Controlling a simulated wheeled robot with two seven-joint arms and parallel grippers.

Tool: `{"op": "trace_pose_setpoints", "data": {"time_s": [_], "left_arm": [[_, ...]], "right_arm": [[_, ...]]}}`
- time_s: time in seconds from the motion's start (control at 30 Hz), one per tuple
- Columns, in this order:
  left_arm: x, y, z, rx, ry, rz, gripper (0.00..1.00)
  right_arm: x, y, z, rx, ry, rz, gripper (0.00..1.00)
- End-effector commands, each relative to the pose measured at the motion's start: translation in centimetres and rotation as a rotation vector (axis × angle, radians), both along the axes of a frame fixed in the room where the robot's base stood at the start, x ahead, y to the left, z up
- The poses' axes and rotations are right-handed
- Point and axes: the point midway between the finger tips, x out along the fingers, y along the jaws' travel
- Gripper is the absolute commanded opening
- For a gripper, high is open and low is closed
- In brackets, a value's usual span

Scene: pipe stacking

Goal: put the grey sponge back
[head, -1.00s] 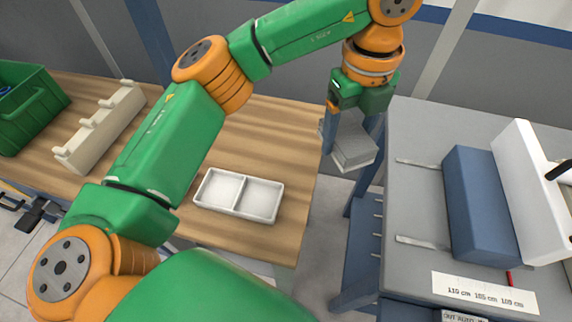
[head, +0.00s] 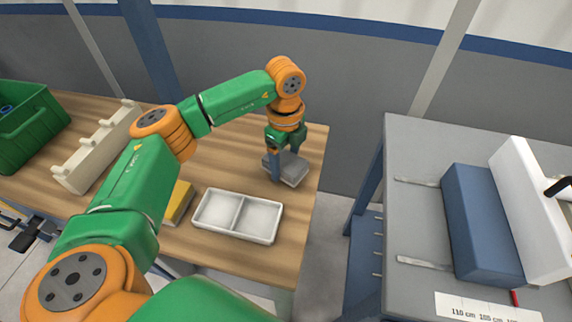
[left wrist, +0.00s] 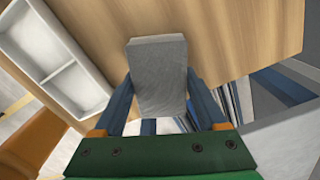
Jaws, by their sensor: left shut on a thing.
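My left gripper (head: 287,166) is shut on the grey sponge (head: 291,172), a pale grey block. It holds the sponge over the right part of the wooden table, behind and to the right of the white two-compartment tray (head: 237,235). In the left wrist view the sponge (left wrist: 159,75) sits between the two blue fingers. The tray (left wrist: 50,60) shows there at the upper left, and both its compartments look empty. I cannot tell the exact height of the sponge above the table. My right gripper is not in view.
A yellow block (head: 178,202) lies left of the tray, partly behind my arm. A cream rack (head: 95,150) and a green crate (head: 30,125) stand at the left. Past a gap at right, a grey workbench (head: 410,215) holds a blue block (head: 482,222) and white panel.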

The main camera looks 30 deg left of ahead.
Motion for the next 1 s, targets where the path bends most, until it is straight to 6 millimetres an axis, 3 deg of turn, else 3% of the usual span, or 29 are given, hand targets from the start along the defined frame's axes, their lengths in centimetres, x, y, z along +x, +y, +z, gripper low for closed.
{"op": "trace_pose_setpoints", "data": {"time_s": [0.13,0.47,0.5,0.57,0.6,0.87,1.0], "left_arm": [[-0.1,-0.2,-2.0,-0.001,0.002,-0.002,0.30],[0.0,-0.2,-2.7,-0.001,0.001,-0.003,0.30],[0.0,-0.2,-2.6,-0.001,0.001,-0.003,0.80],[0.0,-0.2,-2.6,-0.001,0.000,-0.003,0.96],[0.0,-0.2,-2.6,-0.001,0.001,-0.003,1.00],[0.0,-0.2,-1.9,-0.002,-0.002,-0.003,1.00],[0.1,-0.3,1.2,-0.003,-0.007,-0.004,1.00]], "right_arm": [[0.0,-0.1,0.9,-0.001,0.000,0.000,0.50],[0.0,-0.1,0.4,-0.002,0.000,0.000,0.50],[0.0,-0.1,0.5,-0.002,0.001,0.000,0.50],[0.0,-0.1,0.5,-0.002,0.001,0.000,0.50],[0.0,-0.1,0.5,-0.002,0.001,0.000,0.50],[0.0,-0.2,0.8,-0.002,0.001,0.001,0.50],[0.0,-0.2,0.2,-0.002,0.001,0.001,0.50]]}}
